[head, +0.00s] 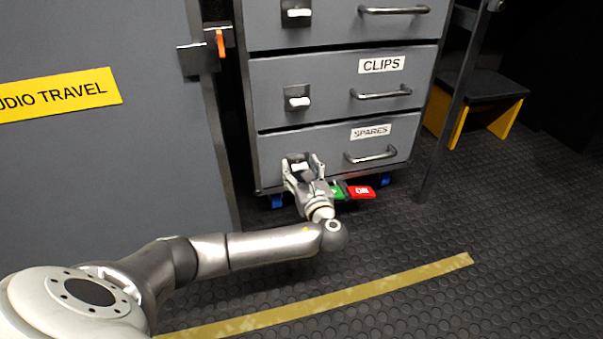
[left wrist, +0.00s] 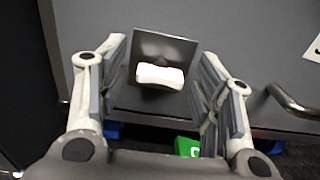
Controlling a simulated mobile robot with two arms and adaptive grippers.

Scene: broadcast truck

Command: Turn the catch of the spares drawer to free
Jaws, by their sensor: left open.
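The spares drawer (head: 335,155) is the lowest grey drawer of the cabinet, with a SPARES label (head: 371,132) and a bar handle (head: 370,155). It looks closed. Its catch, a white knob (left wrist: 160,76) on a dark plate (left wrist: 165,47), sits at the drawer's left side. The knob lies about level in the left wrist view. My left gripper (head: 303,162) is open in front of the catch. In the left wrist view its fingers stand on either side of the knob, with a visible gap on each side. My right gripper is not in view.
The clips drawer (head: 325,88), with its own white catch (head: 299,102), is above. A red brake pedal (head: 361,192) and a green one (head: 337,191) are at the cabinet's base. A grey case (head: 100,150) stands left, a post (head: 447,110) right. Floor in front is clear.

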